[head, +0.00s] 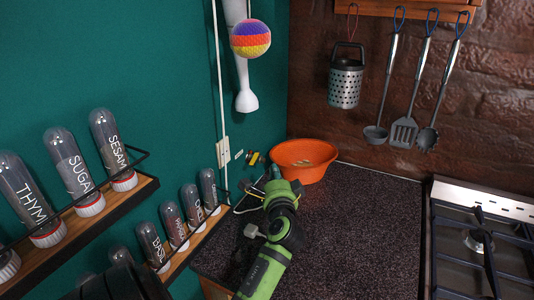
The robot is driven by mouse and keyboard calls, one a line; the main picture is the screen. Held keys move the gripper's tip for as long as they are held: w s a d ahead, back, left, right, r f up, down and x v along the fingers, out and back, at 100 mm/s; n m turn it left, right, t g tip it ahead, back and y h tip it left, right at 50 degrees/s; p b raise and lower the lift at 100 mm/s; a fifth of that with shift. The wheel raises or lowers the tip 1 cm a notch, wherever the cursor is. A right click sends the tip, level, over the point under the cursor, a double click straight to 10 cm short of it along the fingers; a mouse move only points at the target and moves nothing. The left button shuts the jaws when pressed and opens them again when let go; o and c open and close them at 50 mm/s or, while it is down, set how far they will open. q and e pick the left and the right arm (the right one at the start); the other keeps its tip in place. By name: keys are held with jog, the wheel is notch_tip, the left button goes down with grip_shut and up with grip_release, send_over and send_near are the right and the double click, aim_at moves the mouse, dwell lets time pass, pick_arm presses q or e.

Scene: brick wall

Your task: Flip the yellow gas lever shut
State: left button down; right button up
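The yellow gas lever (253,157) is small and sits low on the teal wall, just above the counter's back left corner and left of the orange bowl. Its exact angle is too small to make out. My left arm, green and black, reaches up from the bottom of the head view. My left gripper (273,174) is at its far end, below and a little right of the lever, with a visible gap in the picture. The wrist hides most of the fingers, so their opening does not show. My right gripper is not in view.
An orange bowl (304,160) stands close to the right of my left gripper. Spice shelves (130,194) jut from the left wall. A cable and a socket (223,152) are near the lever. The dark counter (360,220) is clear up to the gas hob (480,240).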

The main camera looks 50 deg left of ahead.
pick_arm(q)
jog(key=s+b, duration=0.1)
jog(key=s, duration=0.6)
jog(key=shift+s+f, duration=0.2)
jog(key=shift+s, duration=0.1)
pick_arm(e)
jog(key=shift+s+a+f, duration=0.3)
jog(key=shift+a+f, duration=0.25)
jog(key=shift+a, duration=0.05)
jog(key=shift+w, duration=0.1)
pick_arm(q)
jog(key=shift+d, duration=0.1)
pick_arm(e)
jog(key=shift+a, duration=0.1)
